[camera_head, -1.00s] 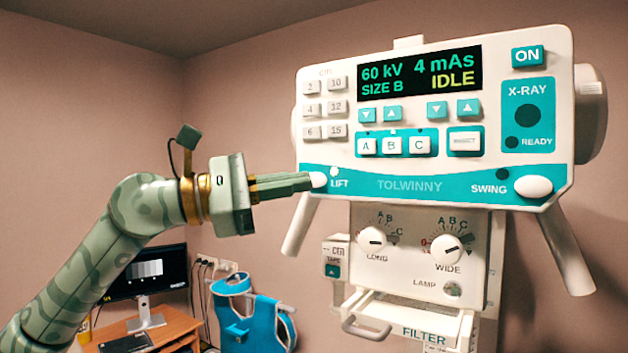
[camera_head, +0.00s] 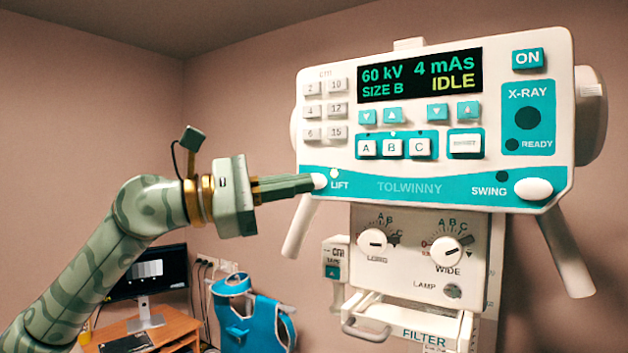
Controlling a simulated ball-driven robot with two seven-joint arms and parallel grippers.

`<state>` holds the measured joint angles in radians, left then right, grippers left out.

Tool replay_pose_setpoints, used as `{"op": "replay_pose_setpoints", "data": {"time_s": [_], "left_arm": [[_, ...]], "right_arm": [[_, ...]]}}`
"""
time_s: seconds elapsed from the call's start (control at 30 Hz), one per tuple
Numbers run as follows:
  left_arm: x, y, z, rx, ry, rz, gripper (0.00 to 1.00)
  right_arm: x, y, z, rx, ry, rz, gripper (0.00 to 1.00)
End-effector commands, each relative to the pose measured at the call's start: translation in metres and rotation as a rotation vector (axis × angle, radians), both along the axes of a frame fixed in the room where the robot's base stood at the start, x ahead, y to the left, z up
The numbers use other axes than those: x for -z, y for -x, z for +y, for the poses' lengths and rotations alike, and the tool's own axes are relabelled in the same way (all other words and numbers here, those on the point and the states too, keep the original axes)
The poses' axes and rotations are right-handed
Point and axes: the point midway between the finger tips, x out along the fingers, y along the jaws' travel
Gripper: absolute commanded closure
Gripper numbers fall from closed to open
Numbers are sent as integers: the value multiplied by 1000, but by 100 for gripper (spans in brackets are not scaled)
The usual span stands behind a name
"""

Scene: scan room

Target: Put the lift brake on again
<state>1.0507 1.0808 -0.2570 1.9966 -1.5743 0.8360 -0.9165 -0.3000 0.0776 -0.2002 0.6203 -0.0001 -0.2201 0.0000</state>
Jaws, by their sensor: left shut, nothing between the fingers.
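The white and teal control panel (camera_head: 345,122) fills the right half of the view, and its display (camera_head: 420,75) reads 60 kV, 4 mAs, SIZE B, IDLE. The lift brake button (camera_head: 320,181) is a white knob at the panel's lower left, beside the word LIFT. A small pale lamp (camera_head: 334,174) sits just above that word. My left gripper (camera_head: 312,183) is shut and empty. Its fingertips are at the knob and hide part of it; I cannot tell whether they press it. The white swing button (camera_head: 533,188) is at the lower right. My right gripper is out of view.
Two white handles (camera_head: 299,226) slant down below the panel. Under it are the LONG and WIDE dials (camera_head: 447,250) and a filter tray (camera_head: 400,325). A desk with a monitor (camera_head: 150,272) and a blue apron (camera_head: 255,320) stand behind at the lower left.

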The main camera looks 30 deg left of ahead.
Motion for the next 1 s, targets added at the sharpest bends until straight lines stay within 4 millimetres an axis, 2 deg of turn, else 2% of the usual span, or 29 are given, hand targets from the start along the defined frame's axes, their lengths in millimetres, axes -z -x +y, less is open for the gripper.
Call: {"op": "replay_pose_setpoints", "data": {"time_s": [1.0], "left_arm": [[-1,-10,-1,1,1,0,100]], "right_arm": [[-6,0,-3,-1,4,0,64]]}}
